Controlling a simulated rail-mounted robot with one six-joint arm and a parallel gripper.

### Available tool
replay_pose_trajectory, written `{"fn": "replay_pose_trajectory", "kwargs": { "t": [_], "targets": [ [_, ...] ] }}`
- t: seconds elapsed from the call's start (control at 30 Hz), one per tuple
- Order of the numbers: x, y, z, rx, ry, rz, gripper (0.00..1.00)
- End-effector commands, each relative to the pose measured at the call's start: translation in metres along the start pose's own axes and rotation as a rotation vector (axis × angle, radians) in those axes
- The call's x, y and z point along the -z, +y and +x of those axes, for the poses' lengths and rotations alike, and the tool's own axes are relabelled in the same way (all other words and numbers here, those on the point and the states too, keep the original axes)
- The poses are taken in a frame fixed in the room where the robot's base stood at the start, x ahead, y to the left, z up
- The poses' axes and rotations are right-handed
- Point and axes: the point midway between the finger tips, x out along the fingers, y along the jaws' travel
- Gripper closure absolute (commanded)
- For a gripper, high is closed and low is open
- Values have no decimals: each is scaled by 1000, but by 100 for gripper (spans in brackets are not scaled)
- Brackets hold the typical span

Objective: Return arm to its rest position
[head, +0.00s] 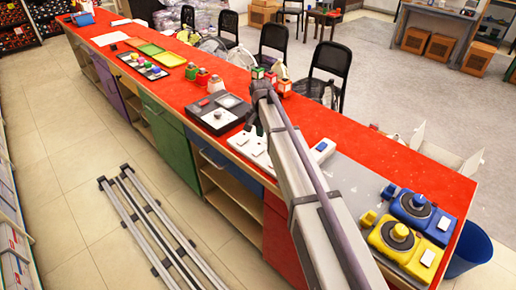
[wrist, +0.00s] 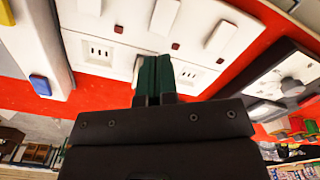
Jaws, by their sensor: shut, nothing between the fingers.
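My gripper (wrist: 153,76) is shut and empty in the wrist view, its two dark green fingers together. The fingers lie in front of a white socket panel (wrist: 90,50) with slots, pale switches and small dark red squares; I cannot tell whether they touch it. In the head view my arm reaches from the lower right across the red counter (head: 330,110). It covers part of the white panel (head: 245,143). The fingers are not clearly visible in the head view.
A black-and-grey device (head: 220,112) sits left of the panel. Blue (head: 412,208) and yellow (head: 395,243) units stand at the right end, near a blue bin (head: 470,248). Coloured trays (head: 150,50) lie farther along. Black chairs (head: 330,65) stand behind. Rails (head: 155,230) lie on the floor.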

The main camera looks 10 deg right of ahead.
Motion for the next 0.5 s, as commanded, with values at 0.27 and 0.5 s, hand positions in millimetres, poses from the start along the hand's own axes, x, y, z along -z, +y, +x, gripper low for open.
{"fn": "replay_pose_trajectory", "kwargs": {
  "t": [0.27,0.5],
  "targets": [
    [-23,12,0,0,0,-133,100],
    [-193,121,0,-1,0,-385,100]
  ]
}}
